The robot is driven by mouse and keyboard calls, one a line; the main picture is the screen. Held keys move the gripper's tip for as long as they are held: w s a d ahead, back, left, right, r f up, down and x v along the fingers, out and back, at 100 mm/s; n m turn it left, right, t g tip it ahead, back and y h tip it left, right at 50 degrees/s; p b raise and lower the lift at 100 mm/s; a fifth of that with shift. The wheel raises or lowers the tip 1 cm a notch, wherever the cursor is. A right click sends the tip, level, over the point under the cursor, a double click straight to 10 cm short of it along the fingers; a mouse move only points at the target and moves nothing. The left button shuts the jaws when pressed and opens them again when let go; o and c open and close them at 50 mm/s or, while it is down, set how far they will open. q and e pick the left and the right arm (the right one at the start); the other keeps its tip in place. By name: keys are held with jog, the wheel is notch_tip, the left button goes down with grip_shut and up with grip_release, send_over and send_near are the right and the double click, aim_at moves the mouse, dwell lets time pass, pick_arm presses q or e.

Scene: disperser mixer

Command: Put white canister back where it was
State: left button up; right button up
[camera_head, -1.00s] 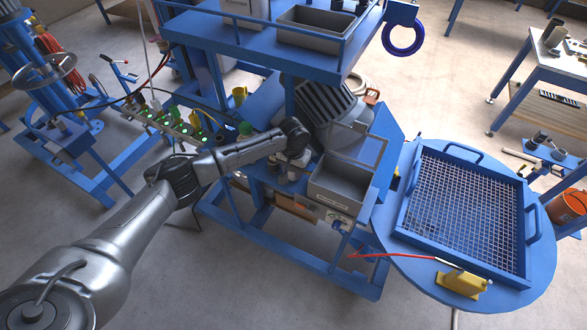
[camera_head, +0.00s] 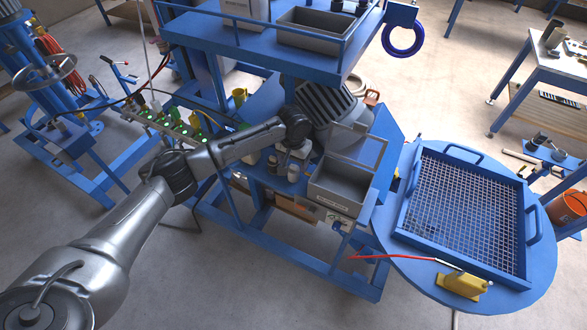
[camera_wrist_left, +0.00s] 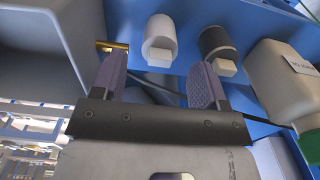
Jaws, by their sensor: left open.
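The white canister (camera_wrist_left: 161,38) stands on the blue shelf, and in the head view it is the small pale cylinder (camera_head: 293,173) just below my left gripper. My left gripper (camera_wrist_left: 158,64) is open, with its two dark fingers spread and nothing between them. The canister lies just beyond the fingertips, between them in the picture, and looks apart from both. In the head view the gripper (camera_head: 296,154) is small and dim, left of the grey bin. My right gripper is not in view.
A black canister (camera_wrist_left: 217,45) stands right of the white one. A white bottle with a green cap (camera_wrist_left: 285,85) is farther right, near the right finger. The grey bin (camera_head: 340,187) borders the gripper's side. A round blue table (camera_head: 390,225) holds a mesh sieve.

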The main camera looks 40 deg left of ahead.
aim_at(294, 166)
pick_arm(q)
notch_tip(294, 166, up, 6)
jog(key=shift+r, duration=0.7)
dwell(0.6)
dwell(0.4)
